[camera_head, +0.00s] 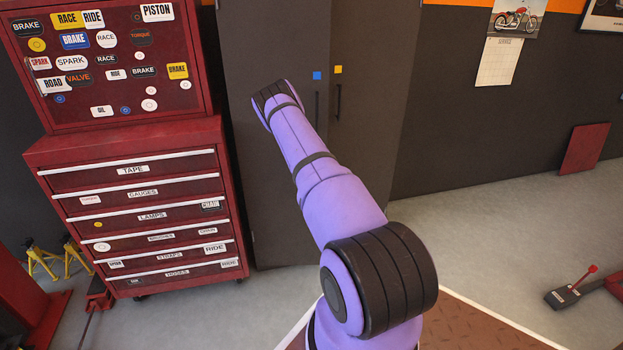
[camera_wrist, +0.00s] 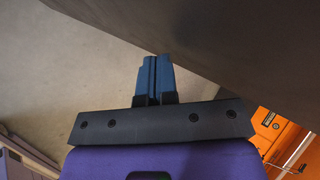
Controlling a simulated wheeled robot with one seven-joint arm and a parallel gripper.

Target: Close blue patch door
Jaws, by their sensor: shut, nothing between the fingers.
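The blue patch (camera_head: 317,75) is on the left door (camera_head: 275,40) of a tall dark grey cabinet, above a thin dark vertical handle. A yellow patch (camera_head: 338,69) marks the right door (camera_head: 375,60). The two patches and handles sit close together; how far the blue patch door stands open, I cannot tell. My purple arm reaches up across the doors and hides their lower middle. My gripper is hidden behind my wrist in the head view. In the wrist view, my gripper (camera_wrist: 153,75) has its blue fingers together and empty, close to a dark panel (camera_wrist: 240,35); contact is unclear.
A red tool chest (camera_head: 140,205) with labelled drawers stands directly left of the cabinet. Yellow stands (camera_head: 42,262) are at far left. A brown platform (camera_head: 470,325) lies low in front. Orange drawers (camera_wrist: 275,130) show in the wrist view.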

